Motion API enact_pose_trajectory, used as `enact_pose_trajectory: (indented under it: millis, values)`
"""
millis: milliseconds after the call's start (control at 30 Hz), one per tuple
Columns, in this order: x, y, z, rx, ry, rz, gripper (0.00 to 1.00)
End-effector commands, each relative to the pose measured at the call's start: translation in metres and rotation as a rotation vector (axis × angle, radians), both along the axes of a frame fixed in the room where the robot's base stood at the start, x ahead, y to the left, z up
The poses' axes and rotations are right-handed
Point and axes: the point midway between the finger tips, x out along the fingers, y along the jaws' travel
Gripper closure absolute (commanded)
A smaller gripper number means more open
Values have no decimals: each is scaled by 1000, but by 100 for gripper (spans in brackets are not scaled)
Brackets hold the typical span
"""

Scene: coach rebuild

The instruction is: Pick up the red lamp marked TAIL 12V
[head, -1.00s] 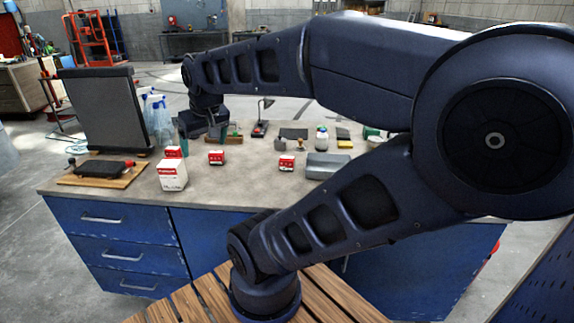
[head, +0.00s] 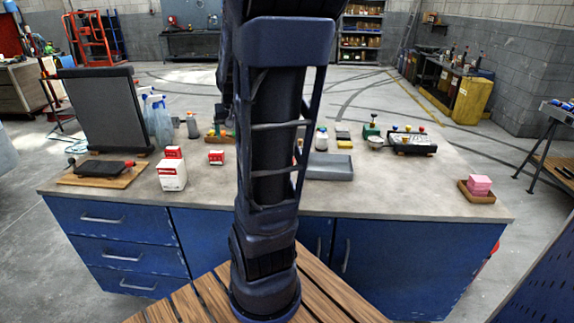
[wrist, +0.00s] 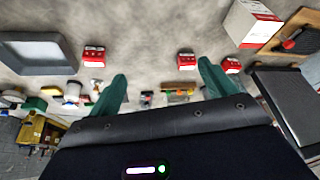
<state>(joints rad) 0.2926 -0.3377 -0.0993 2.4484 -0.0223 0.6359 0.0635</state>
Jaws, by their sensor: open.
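Three small red blocks with white markings show in the wrist view: one at left (wrist: 93,56), one in the middle (wrist: 187,61) and one at right (wrist: 232,65). Their lettering is too small to read, so I cannot tell which is TAIL 12V. In the head view, two stand on the bench, one (head: 216,157) alone and one (head: 173,152) behind a white carton; my arm hides the third. My gripper (wrist: 162,68) is open and empty, its green fingers apart above the bench. The middle block lies between the fingertips in the picture, near the right finger.
A red-and-white carton (head: 172,175) stands near the left blocks. A grey tray (head: 328,167) is right of my arm. A dark panel (head: 103,108) and a board (head: 104,173) fill the bench's left end. Bottles and small items line the back.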

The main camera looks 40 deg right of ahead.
Motion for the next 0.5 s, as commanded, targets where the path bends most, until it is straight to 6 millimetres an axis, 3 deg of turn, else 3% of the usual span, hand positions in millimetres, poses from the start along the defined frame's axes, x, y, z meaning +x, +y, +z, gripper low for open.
enact_pose_trajectory:
  millis: [233, 500]
  values:
    - [18, -81, -42, -1, 11, -171, 16]
    - [15, -170, -94, -15, 19, -346, 16]
